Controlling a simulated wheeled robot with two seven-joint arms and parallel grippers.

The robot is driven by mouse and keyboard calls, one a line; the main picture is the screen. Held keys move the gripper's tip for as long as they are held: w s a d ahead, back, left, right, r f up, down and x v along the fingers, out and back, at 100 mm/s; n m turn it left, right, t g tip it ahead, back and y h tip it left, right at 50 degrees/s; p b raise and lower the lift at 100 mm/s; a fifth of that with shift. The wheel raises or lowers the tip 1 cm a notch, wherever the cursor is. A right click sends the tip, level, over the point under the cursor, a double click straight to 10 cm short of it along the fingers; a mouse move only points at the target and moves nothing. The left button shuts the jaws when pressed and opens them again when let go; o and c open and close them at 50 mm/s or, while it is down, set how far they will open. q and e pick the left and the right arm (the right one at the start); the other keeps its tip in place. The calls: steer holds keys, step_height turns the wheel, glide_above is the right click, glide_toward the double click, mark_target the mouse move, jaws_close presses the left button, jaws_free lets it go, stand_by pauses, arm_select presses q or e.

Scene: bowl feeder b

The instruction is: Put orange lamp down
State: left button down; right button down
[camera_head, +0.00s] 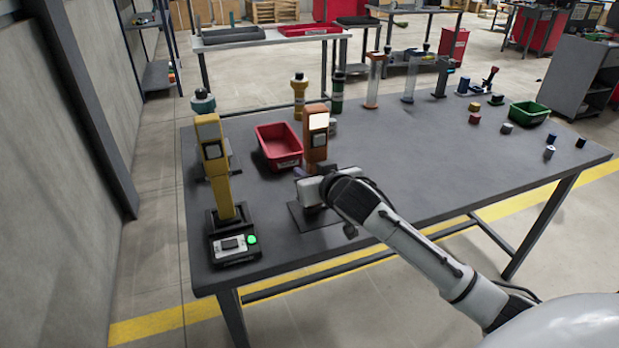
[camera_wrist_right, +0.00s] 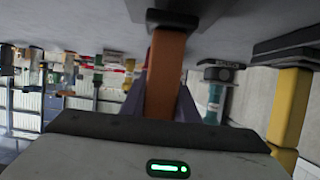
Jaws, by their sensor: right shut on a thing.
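The orange lamp (camera_head: 316,138) stands upright near the front-left of the dark table, with a bright light panel near its top. My right gripper (camera_head: 312,178) is shut on the orange lamp's lower part, coming in from the right. In the right wrist view, which appears upside down, the orange lamp (camera_wrist_right: 165,85) is between the dark fingers. A dark flat base (camera_head: 308,222) lies on the table below the gripper. My gripper hides the lamp's bottom end, so I cannot tell whether it touches this base. My left gripper is not in view.
A yellow lamp (camera_head: 215,165) stands in a black holder (camera_head: 235,242) with a green light, left of the orange lamp. A red bin (camera_head: 279,146) is close behind. Taller cylinders stand at the back; small parts and a green bin (camera_head: 528,113) are at right. The table's middle (camera_head: 410,165) is clear.

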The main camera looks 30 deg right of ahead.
steer(key=shift+f, duration=0.45)
steer(key=c, duration=1.4)
jaws_free()
steer(key=shift+f, duration=0.2)
steer(key=shift+o, duration=0.2)
steer(key=shift+r, duration=0.1)
steer(key=shift+s+a+r, duration=0.1)
steer(key=shift+r, duration=0.05)
steer(key=v, duration=1.1)
steer(key=shift+s+p, duration=0.3)
steer(key=shift+s, duration=0.1)
